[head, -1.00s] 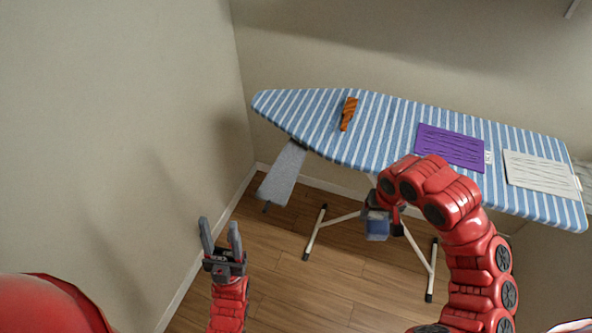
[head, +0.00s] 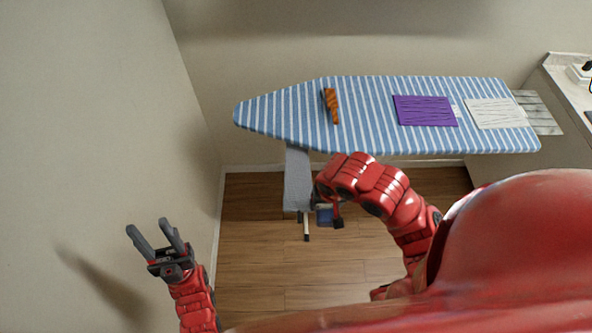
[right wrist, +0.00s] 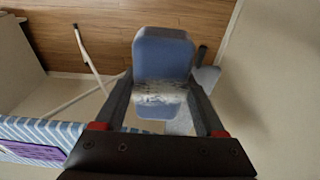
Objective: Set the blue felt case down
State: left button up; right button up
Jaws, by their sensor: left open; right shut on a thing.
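The blue felt case (right wrist: 163,55) is between the fingers of my right gripper (right wrist: 163,97), which is shut on it, in the right wrist view. A pale grey, worn-looking band crosses the case's middle. In the head view a small part of the blue case (head: 325,216) shows below my right arm's bend, in front of and lower than the ironing board. My right gripper is mostly hidden there by my arm. My left gripper (head: 158,238) is open and empty at the lower left, near the wall and well apart from the board.
A blue-and-white striped ironing board (head: 285,115) stands by the back wall. On it lie an orange-brown item (head: 331,104), a purple sheet (head: 424,111) and a white sheet (head: 495,114). A grey sleeve board (head: 297,178) hangs below its left end. A counter (head: 572,95) is at far right.

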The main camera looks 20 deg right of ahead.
jog(key=b, duration=0.2)
send_over(298, 179)
jog(key=s, duration=0.2)
jog(key=shift+w+f, duration=0.1)
jog(key=shift+f, duration=0.75)
jog(key=shift+w+b, duration=0.35)
jog(key=shift+w, duration=0.2)
jog(key=shift+w+a+f, duration=0.1)
jog(key=shift+w+f, duration=0.1)
jog(key=shift+w, duration=0.05)
jog(key=shift+s+f+b, duration=0.1)
jog(key=shift+f+b, duration=0.4)
jog(key=shift+f, duration=0.3)
jog(key=shift+f+p, duration=0.7)
jog(key=shift+p, duration=0.1)
